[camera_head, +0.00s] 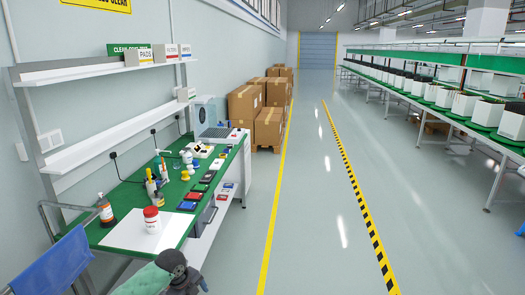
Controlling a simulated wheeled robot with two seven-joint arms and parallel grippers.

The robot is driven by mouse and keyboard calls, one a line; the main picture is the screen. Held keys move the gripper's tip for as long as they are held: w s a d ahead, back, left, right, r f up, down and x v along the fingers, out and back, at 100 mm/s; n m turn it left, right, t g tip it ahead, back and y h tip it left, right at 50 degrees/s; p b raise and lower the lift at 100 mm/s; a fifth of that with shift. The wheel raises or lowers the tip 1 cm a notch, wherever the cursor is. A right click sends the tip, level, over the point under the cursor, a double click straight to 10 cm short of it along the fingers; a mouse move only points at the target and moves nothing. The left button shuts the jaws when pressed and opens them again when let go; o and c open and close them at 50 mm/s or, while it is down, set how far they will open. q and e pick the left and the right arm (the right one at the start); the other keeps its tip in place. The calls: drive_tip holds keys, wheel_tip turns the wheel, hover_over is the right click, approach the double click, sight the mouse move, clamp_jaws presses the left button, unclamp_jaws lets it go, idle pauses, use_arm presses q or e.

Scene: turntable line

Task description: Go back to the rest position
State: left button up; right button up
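The task names no object. On the left, a workbench (130,196) with a green top runs along the wall. A white bottle with a red cap (152,219) stands on a white board (128,238) at its near end. A brown bottle (105,210) stands beside the board. Small red, blue and dark items lie along the bench's right edge.
Cardboard boxes (268,127) stand beyond the bench. A long line of tables (440,110) is on the right. The grey floor (300,200) between is clear.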

use_arm(q)
drive_tip(key=s+d+f+n+b, duration=0.1)
drive_tip(key=s+f+n, duration=0.35)
drive_tip(key=f, duration=0.55)
drive_tip(key=s+d+f+n+b, duration=0.15)
drive_tip(key=s+f+n, duration=0.35)
drive_tip(key=f, duration=0.6)
drive_tip(key=s+d+f+n+b, duration=0.1)
drive_tip(key=s+d+f+n, duration=0.15)
drive_tip(key=s+f, duration=0.55)
drive_tip(key=s+f+n+y+b, duration=0.1)
drive_tip(key=s+f+n, duration=0.9)
drive_tip(key=s+f, duration=1.1)
drive_tip(key=s+b, duration=0.1)
drive_tip(key=s, duration=0.2)
drive_tip(key=shift+a+f+n+y+b, duration=0.25)
drive_tip(key=shift+a+n+y+b, duration=0.05)
drive_tip(key=shift+a+b, duration=0.1)
use_arm(e)
drive_tip(key=w+a+r, duration=0.3)
drive_tip(key=w+r, duration=0.5)
drive_tip(key=r, duration=0.2)
drive_tip(key=shift+a+r, duration=0.3)
drive_tip(key=shift+a, duration=0.1)
use_arm(q)
drive_tip(key=shift+s, duration=0.1)
